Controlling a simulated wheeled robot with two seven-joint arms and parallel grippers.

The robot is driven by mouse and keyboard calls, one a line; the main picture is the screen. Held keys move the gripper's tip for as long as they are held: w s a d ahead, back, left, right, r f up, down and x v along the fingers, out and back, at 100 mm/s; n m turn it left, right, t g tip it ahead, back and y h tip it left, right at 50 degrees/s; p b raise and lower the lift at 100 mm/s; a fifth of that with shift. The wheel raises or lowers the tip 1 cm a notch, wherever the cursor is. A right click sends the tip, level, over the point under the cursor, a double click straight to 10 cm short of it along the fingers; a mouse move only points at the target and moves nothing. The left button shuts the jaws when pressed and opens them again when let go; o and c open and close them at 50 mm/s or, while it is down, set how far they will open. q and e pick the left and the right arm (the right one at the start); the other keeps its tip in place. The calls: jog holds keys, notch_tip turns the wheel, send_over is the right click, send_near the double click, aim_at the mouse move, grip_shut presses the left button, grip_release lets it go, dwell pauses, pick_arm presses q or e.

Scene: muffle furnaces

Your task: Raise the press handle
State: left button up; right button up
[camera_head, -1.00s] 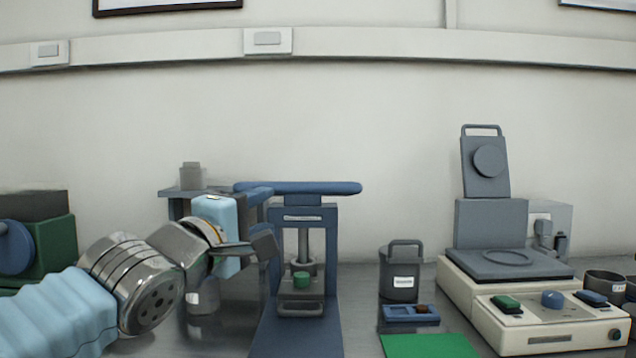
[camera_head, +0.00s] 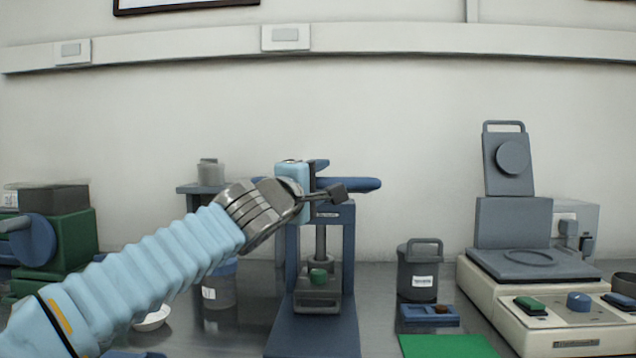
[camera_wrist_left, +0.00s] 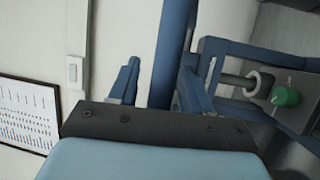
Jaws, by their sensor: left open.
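The press (camera_head: 349,235) is a blue frame on a blue base plate, with a metal screw and a green knob (camera_head: 318,277) low inside it. Its press handle (camera_head: 362,184) is a blue bar lying level across the top. My left gripper (camera_head: 328,178) is open at the left part of this bar. In the left wrist view the handle (camera_wrist_left: 174,45) runs between the two spread fingers (camera_wrist_left: 158,88), with no clear grip on it. The palm hides part of the handle. My right gripper is out of view.
A dark lidded canister (camera_head: 419,277), a small blue tray (camera_head: 430,315) and a green mat (camera_head: 447,345) are right of the press. A cream machine (camera_head: 550,330) stands further right. A green device (camera_head: 75,245) is at the left. The wall is behind.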

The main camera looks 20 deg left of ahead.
pick_arm(q)
grip_shut()
dwell(0.3)
jog(key=shift+r, duration=0.15)
jog(key=w+a+r+p, duration=0.1)
jog(key=w+r+p, duration=0.5)
jog(key=r, duration=0.5)
jog(key=shift+w+a+r, duration=0.2)
jog(key=shift+a+r, duration=0.1)
jog(key=shift+a, duration=0.1)
